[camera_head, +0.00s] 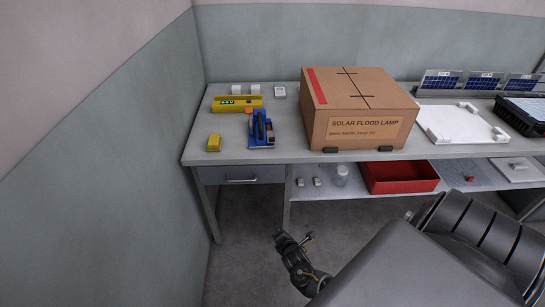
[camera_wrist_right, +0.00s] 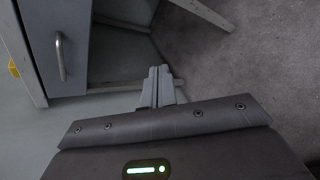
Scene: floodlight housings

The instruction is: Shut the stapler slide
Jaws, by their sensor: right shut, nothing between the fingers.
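The stapler is most likely the blue tool with orange and dark parts (camera_head: 261,130), upright on the table near its front edge, left of the big carton. Its slide is too small to make out. My right gripper (camera_head: 283,238) hangs low in front of the table, below the tabletop and well apart from the blue tool. In the right wrist view its fingers (camera_wrist_right: 158,72) are together with nothing between them, pointing toward the floor and table legs beside the drawer. My left gripper is not in view.
The table (camera_head: 225,153) has a drawer (camera_head: 240,174) below its left end. A large carton (camera_head: 345,105) stands right of the blue tool. A yellow block (camera_head: 214,142) and a yellow device (camera_head: 238,103) lie nearby. A red bin (camera_head: 400,177) sits on the lower shelf.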

